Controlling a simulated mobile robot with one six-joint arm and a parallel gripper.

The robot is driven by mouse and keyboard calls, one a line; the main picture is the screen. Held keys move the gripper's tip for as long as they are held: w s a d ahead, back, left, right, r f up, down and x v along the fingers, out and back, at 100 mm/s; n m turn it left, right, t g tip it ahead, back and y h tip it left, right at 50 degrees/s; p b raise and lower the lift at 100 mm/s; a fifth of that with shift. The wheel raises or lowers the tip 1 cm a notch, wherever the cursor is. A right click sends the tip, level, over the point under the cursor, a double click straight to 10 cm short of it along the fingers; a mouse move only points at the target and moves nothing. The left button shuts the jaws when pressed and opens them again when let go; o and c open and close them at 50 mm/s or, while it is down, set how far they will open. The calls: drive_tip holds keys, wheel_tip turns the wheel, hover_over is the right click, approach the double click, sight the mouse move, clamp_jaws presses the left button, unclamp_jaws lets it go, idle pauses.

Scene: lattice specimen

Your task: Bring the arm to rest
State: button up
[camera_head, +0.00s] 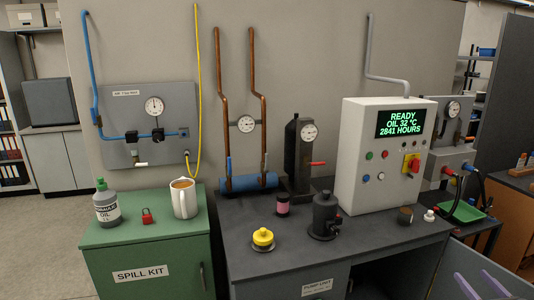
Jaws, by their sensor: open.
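My gripper (481,284) shows only in part at the bottom right corner of the head view. Its two purple fingers are apart, with nothing seen between them. It is in front of the open cabinet door (448,268), below and right of the bench top. The rest of my arm is out of the picture.
The dark bench (290,236) carries a grey control box (360,150), a black pump body (324,214), a yellow-capped part (263,238) and a pink-labelled jar (282,205). A green cabinet (150,236) holds an oil bottle (106,208), red padlock (147,216) and jug (184,200). Floor shows at left.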

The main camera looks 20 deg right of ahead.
drive_tip(key=w+a+f+n+g+y, duration=0.2)
drive_tip(key=w+a+f+n+y, duration=0.3)
drive_tip(key=w+a+f, duration=0.6)
drive_tip(key=w+a+f+n+g+y, duration=0.15)
drive_tip(key=a+f+n, duration=0.35)
drive_tip(key=a, duration=0.5)
drive_tip(key=w+a+f+n+g+y, duration=0.1)
drive_tip(key=a+f+n+g+y, duration=0.2)
drive_tip(key=a+f, duration=0.55)
drive_tip(key=w+a+f+n+g+y, duration=0.1)
drive_tip(key=a+f+n+g+y, duration=0.2)
drive_tip(key=a, duration=1)
drive_tip(key=s+a+f+n+g+h, duration=0.1)
drive_tip(key=s+a+f+n+g, duration=0.35)
drive_tip(key=a, duration=0.35)
drive_tip(key=s+a+f+n+g, duration=0.3)
drive_tip(key=s+a+f+n, duration=0.25)
drive_tip(key=a, duration=0.35)
drive_tip(key=s+a+f+n+g+h, duration=0.2)
drive_tip(key=s+f+n+h, duration=0.1)
drive_tip(key=s+n, duration=0.3)
drive_tip(key=s+a+f+n+g+h, duration=0.3)
drive_tip(key=s+n, duration=0.4)
drive_tip(key=s, duration=0.3)
drive_tip(key=shift+g, duration=0.3)
drive_tip(key=shift+a+f, duration=0.1)
